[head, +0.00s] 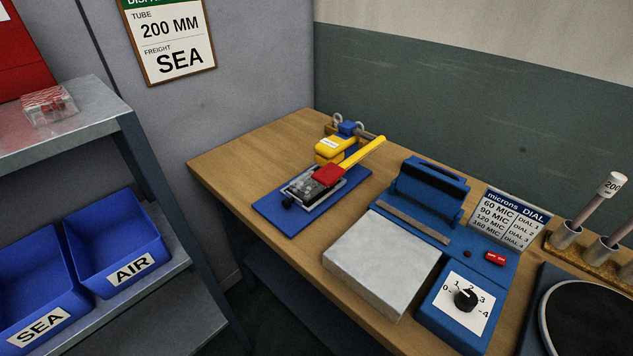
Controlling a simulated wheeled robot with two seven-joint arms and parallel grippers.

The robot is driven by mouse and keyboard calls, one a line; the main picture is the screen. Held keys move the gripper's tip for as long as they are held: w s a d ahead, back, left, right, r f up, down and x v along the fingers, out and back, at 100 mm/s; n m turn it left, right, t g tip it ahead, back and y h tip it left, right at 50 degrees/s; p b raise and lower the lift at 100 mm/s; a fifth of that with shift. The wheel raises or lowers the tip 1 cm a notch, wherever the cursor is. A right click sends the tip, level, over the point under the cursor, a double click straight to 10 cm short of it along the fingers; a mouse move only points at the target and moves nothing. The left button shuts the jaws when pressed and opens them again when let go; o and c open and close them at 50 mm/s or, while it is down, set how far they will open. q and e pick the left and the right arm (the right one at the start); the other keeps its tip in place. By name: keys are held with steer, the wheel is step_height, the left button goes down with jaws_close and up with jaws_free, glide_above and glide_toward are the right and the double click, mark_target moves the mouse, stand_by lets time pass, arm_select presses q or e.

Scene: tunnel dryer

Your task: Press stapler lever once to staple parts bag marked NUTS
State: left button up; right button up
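A yellow stapler (331,150) stands on a blue base (276,213) towards the back of the wooden bench. Its long yellow lever (362,154) slants up to the right. A clear parts bag (309,190) with dark contents and a red top (327,175) lies on the base with its red end at the stapler. I cannot read a NUTS marking on it. A small black knob (288,202) sits at the bag's near left end. Neither of my grippers is in view.
A blue sealer with a dial (465,298) and pale plate (381,262) stands right of the stapler. A microns chart (514,217) is behind it. Blue bins marked AIR (118,236) and SEA (38,290) sit on the left shelves. Bare bench (240,163) lies left of the stapler.

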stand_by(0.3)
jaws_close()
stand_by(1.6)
